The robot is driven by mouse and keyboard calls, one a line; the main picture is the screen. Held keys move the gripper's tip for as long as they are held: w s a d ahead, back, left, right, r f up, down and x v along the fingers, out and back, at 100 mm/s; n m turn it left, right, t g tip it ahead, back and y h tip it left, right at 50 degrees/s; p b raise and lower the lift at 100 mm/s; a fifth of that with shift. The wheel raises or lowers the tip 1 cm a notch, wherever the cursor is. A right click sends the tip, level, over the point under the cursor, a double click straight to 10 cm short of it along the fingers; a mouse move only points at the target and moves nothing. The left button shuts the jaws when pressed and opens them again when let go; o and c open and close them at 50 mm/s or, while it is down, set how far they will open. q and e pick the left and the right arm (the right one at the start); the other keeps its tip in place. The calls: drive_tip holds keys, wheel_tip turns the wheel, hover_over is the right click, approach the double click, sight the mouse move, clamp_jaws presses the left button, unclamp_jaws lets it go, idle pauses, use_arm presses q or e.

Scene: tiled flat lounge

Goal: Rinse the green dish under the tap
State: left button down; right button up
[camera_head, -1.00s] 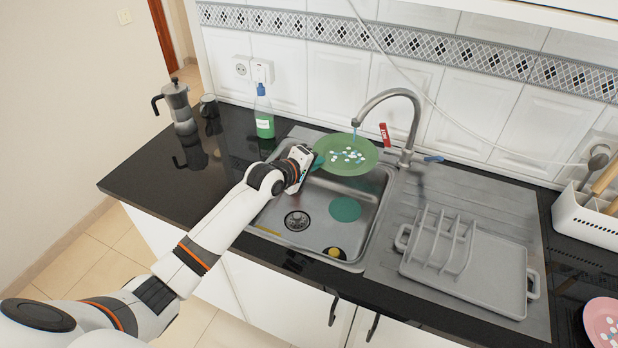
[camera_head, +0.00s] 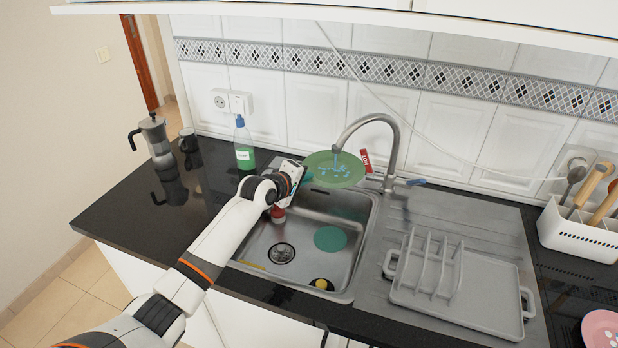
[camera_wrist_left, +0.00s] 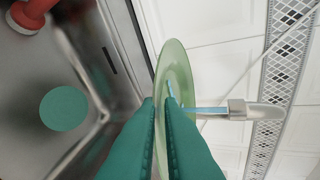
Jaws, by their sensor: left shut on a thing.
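The green dish (camera_head: 335,172) is held over the back of the sink (camera_head: 252,262), below the spout of the tap (camera_head: 392,122). A thin blue stream of water falls from the spout onto the dish's upper face, where pale blue patches show. My left gripper (camera_head: 303,173) is shut on the dish's left rim. In the left wrist view the green fingers (camera_wrist_left: 160,112) pinch the dish (camera_wrist_left: 176,68) edge-on, and the tap spout (camera_wrist_left: 240,110) points at it. My right gripper is not in view.
A teal disc (camera_head: 330,239) and a black and yellow item (camera_head: 322,284) lie in the sink. A grey dish rack (camera_head: 470,300) stands right of it. A soap bottle (camera_head: 244,146), moka pot (camera_head: 157,142), utensil holder (camera_head: 580,235) and pink plate (camera_head: 603,329) stand around.

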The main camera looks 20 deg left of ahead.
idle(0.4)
use_arm(q)
drive_tip(key=s+p, duration=1.1)
drive_tip(key=s, duration=0.2)
drive_tip(key=shift+a+p, duration=0.2)
drive_tip(key=shift+p, duration=0.2)
